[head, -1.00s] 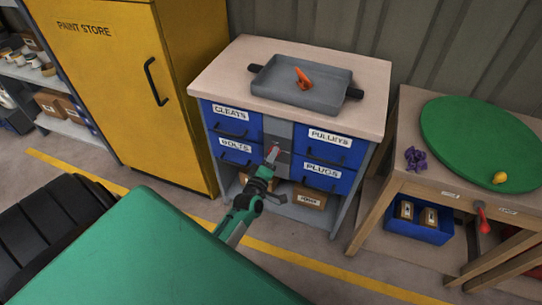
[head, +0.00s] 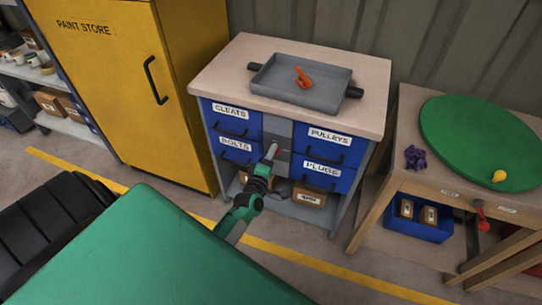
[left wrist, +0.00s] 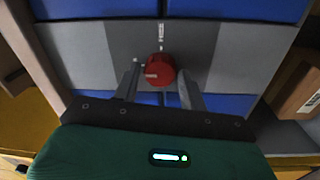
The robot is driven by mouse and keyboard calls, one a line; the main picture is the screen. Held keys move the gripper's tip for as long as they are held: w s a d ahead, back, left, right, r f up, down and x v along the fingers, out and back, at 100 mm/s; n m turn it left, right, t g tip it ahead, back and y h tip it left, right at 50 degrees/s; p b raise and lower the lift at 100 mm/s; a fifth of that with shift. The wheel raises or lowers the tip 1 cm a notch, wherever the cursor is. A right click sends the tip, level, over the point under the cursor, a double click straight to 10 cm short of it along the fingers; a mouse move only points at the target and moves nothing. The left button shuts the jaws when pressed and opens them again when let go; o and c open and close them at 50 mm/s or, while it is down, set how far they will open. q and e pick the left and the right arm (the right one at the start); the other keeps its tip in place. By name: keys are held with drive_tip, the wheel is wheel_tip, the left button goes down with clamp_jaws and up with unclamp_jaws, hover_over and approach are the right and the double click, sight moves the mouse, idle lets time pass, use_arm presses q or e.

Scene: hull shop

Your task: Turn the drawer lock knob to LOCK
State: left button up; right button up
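The red drawer lock knob (left wrist: 159,70) sits on the grey panel between the blue drawers of the cabinet. In the left wrist view a pale mark on its face points to the left. A small white label (left wrist: 161,33) stands above it, too small to read. My left gripper (left wrist: 158,86) is open, with one finger on each side of the knob and a gap visible on both sides. In the head view my left gripper (head: 269,157) reaches the panel and mostly hides the knob. My right gripper is not in view.
The drawers are labelled cleats, bolts, pulleys and plugs, with dark handles near the panel. A grey tray (head: 303,86) with an orange item lies on the cabinet top (head: 213,77). A yellow paint store cabinet (head: 135,85) stands left; a wooden table (head: 410,108) stands right.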

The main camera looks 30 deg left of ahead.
use_arm(q)
drive_tip(key=shift+o, duration=0.8)
drive_tip(key=v, duration=1.3)
drive_tip(key=shift+s+p, duration=0.35)
drive_tip(key=shift+s, duration=0.05)
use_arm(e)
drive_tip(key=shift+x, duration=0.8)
use_arm(q)
drive_tip(key=shift+d, duration=0.1)
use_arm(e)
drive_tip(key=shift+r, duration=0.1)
